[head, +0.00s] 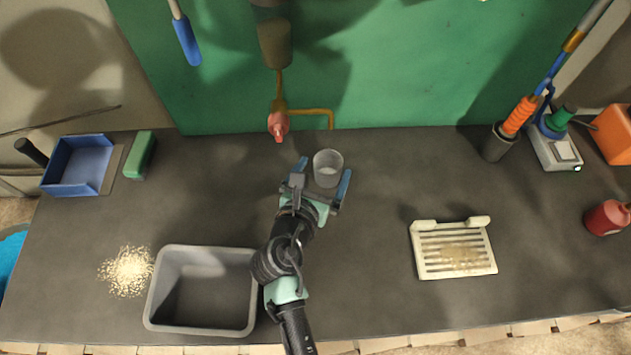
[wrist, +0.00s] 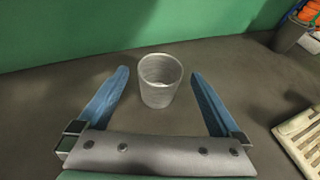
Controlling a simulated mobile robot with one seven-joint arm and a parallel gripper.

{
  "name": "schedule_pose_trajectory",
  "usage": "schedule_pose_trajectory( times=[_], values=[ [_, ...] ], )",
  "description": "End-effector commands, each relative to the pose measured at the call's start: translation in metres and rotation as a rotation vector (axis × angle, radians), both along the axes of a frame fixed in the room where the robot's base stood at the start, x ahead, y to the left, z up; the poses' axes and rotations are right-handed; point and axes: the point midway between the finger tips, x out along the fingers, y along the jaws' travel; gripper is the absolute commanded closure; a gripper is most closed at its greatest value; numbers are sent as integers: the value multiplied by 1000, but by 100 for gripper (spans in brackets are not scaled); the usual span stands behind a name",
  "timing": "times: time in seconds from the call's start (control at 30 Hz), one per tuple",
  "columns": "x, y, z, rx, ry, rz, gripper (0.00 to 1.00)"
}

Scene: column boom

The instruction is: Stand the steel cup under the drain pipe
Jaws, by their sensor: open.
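The steel cup (head: 328,169) stands upright on the dark counter, a little right of and in front of the drain pipe. In the wrist view the cup (wrist: 160,82) is grey, open at the top, and sits between and slightly beyond the two blue fingertips. My gripper (head: 325,174) is open, with one finger on each side of the cup and gaps showing on both sides in the wrist view (wrist: 161,76). The drain pipe (head: 279,122) has a reddish end and hangs at the green wall, with a yellow branch to its right.
A grey basin (head: 157,290) stands at front left beside a pile of pale grains (head: 128,271). A slatted white rack (head: 453,250) lies to the right. A blue tray (head: 78,166) and green block (head: 140,155) are at back left. A dark holder (head: 496,147) stands at back right.

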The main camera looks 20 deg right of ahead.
Motion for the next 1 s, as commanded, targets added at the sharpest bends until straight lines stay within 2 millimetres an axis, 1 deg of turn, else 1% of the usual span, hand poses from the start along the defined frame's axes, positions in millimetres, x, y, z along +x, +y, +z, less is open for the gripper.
schedule_pose_trajectory(
  times=[0.03,0.13,0.33,0.5,1.0],
  values=[
    [-8,6,3,0,1,2,0],
    [-20,16,10,1,1,1,0],
    [-34,27,18,0,0,0,0],
    [-37,29,19,0,0,-1,0],
    [-37,29,19,0,0,-1,0]
  ],
)
